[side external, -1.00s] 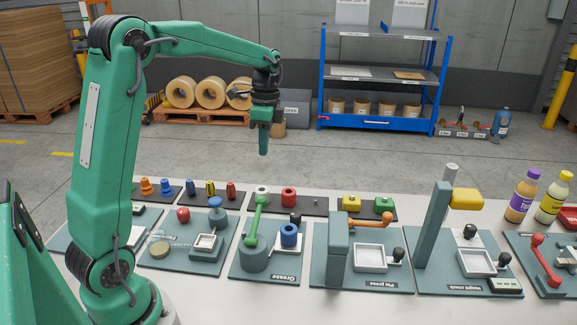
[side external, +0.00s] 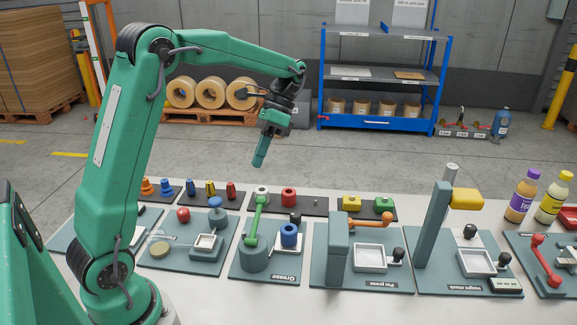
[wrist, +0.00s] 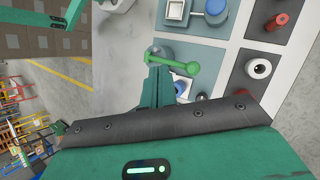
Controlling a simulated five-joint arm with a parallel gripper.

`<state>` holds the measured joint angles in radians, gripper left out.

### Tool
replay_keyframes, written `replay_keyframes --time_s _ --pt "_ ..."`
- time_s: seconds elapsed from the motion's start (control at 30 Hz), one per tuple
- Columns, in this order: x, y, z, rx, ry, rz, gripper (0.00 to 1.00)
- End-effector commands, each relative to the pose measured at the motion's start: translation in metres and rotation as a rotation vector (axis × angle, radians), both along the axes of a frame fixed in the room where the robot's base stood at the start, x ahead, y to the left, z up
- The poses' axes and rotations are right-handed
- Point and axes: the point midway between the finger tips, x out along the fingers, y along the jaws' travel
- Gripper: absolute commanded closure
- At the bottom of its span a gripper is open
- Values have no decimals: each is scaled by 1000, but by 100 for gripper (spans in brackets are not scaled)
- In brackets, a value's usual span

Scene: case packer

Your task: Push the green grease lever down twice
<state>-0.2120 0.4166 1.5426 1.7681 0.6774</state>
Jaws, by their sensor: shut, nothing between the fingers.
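The green grease lever (side external: 255,224) is raised on its round grey post (side external: 254,258) on the Grease board, sloping up toward the back. In the wrist view the green lever (wrist: 176,63) lies just past my fingertips, its knob to the right. My gripper (side external: 259,162) is shut and empty, pointing down and slightly left, well above the boards and clear of the lever. The closed fingers also show in the wrist view (wrist: 157,82). A blue cup-shaped part (side external: 289,236) stands beside the post; in the wrist view it is mostly hidden behind my gripper.
Behind the lever a dark strip holds a white part (side external: 262,190) and a red part (side external: 289,196). The Pin press board (side external: 325,271) with its tall grey block is to the right. A board with a blue knob (side external: 215,203) is to the left. Air around my gripper is free.

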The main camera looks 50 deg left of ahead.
Motion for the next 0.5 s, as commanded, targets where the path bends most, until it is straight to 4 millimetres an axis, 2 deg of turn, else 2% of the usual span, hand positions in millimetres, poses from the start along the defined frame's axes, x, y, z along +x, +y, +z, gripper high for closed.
replay_keyframes --time_s 0.2,0.5 --pt "-6 -7 5 21 76 36 100" --pt "-7 -7 5 22 80 38 100"
